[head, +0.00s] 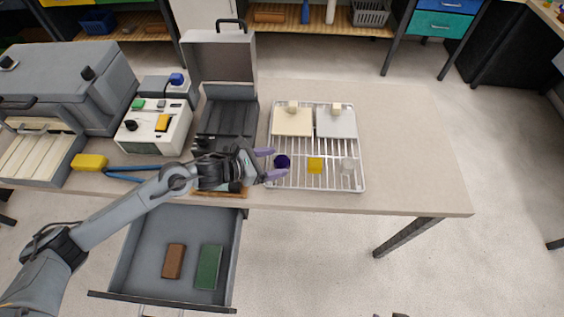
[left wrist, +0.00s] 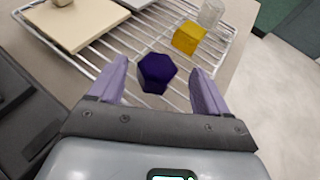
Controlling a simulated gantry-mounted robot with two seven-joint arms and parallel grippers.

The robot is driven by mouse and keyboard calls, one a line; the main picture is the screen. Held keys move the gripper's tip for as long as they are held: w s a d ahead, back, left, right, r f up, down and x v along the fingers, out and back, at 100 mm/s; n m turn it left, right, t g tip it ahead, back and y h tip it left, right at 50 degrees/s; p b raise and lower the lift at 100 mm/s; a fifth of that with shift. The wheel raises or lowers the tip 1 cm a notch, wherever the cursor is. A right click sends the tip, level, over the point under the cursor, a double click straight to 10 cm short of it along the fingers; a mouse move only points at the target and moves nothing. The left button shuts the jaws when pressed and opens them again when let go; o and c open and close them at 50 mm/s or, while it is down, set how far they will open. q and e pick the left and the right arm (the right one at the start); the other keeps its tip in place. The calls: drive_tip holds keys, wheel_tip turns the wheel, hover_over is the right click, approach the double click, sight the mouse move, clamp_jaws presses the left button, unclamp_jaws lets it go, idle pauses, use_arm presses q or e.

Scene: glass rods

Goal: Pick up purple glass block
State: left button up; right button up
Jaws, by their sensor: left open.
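A dark purple glass block (head: 282,161) stands on a white wire rack (head: 300,187) near its left front corner. In the left wrist view the purple block (left wrist: 157,73) looks six-sided and sits between the two fingers, a little beyond them. My left gripper (head: 269,163) is open and empty, with its pale purple fingers at the left edge of the rack, pointing at the block. The same gripper shows in the left wrist view (left wrist: 160,88) with a finger on each side of the block. I cannot tell whether a finger touches it. My right gripper is not in view.
A yellow block (head: 315,166) and a clear block (head: 348,165) stand to the right on the rack. Two pale plates with knobs (head: 292,122) lie behind. An open grey case (head: 228,118) stands left of the rack. Below, an open drawer (head: 148,262) sticks out. The table's right side is clear.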

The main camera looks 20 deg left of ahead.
sight(284, 159)
use_arm(q)
drive_tip(key=shift+p+x, duration=0.4)
drive_tip(key=shift+x, duration=2.25)
drive_tip(key=shift+a, duration=0.1)
drive_tip(key=shift+c, duration=0.2)
drive_tip(key=c, duration=0.9)
drive_tip(key=shift+c, duration=1)
drive_tip(key=shift+r, duration=0.2)
